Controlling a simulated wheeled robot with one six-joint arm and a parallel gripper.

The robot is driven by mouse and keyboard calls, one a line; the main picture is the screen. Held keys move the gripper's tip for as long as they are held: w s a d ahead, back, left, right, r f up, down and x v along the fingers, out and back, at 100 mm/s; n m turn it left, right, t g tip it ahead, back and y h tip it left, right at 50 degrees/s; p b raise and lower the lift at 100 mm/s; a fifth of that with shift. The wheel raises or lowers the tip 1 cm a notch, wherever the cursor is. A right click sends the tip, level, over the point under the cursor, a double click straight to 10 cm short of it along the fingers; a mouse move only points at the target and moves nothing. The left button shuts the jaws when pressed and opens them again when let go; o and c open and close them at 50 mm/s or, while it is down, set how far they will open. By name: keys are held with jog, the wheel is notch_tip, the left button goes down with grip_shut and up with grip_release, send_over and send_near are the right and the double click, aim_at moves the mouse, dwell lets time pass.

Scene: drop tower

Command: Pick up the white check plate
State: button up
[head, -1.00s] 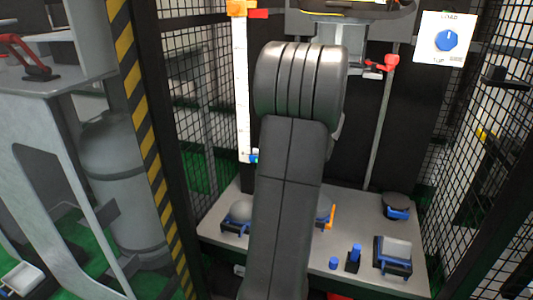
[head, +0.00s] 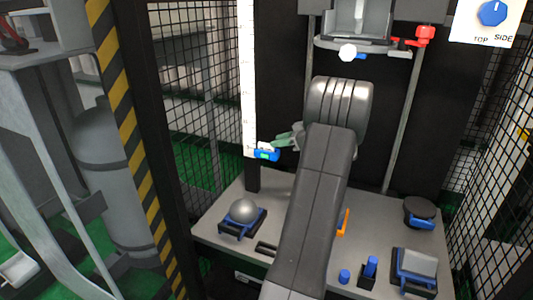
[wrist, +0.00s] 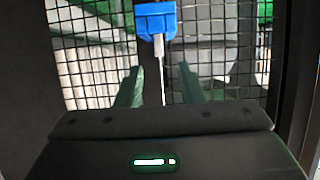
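A blue holder (head: 266,155) sits at the foot of the tall white strip; it also shows at the top of the wrist view (wrist: 155,20). A thin pale plate (wrist: 161,72) sticks out from it, seen edge-on; it looks like the white check plate, but I cannot be sure. My gripper (head: 290,138) is beside the holder, its green fingers pointing at it. In the wrist view the fingers (wrist: 160,86) are apart, one on each side of the pale plate, with gaps showing. Its face is hidden from me.
The grey bench (head: 215,215) holds a grey ball in a blue cradle (head: 243,210), a dark disc (head: 419,208), a grey block (head: 418,262) and small blue pieces. The white strip (head: 248,80) and mesh wall (head: 208,110) stand close to my gripper. A carriage (head: 360,45) hangs above.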

aim_at(266, 144)
jog(key=b+x, duration=0.1)
jog(key=x, duration=0.2)
jog(key=b+x, duration=0.2)
jog(key=shift+a+f, duration=0.2)
jog(key=shift+f, duration=0.2)
jog(key=shift+w+a, duration=0.2)
jog(key=shift+r, duration=0.1)
grip_shut()
